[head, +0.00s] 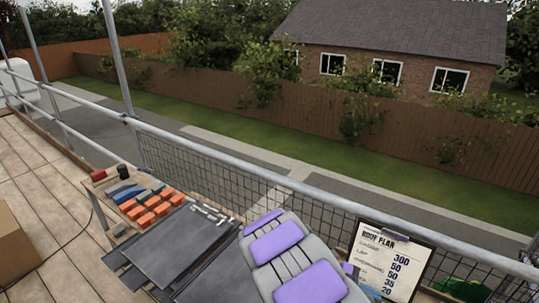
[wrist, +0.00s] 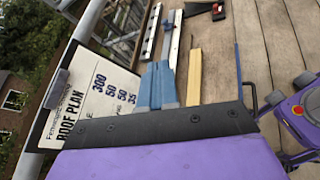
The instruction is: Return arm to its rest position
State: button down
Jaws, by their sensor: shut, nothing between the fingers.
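My gripper shows in the wrist view as a purple panel with a dark bolted edge (wrist: 160,128) across the bottom. It is shut, with nothing seen held in it. In the head view, grey and purple parts of my own body fill the bottom centre. The roof plan board (head: 388,262) stands just right of them, and it also shows at the left of the wrist view (wrist: 92,98), close beyond the gripper's edge. Its lower lines are partly hidden in the wrist view.
A bench at lower left in the head view holds dark flat slates (head: 170,240), several orange blocks (head: 152,205) and small tools. A scaffold rail (head: 240,160) with mesh runs diagonally. A cardboard box (head: 15,245) sits on the planks at left. Bare planks (wrist: 280,45) show in the wrist view.

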jog(key=s+r+m+g+y, duration=0.2)
jog(key=s+r+m+y, duration=0.6)
jog(key=s, duration=0.5)
jog(key=s+a+r+m+t+y, duration=0.1)
jog(key=s+a+r+y, duration=0.1)
jog(key=s+a, duration=0.4)
jog(key=s+a+r+m+t+y, duration=0.2)
jog(key=s+a+r+y, duration=0.1)
jog(key=s+a, duration=0.3)
jog(key=shift+s+a, duration=0.25)
jog(key=shift+s, duration=1)
jog(key=shift+r, duration=0.1)
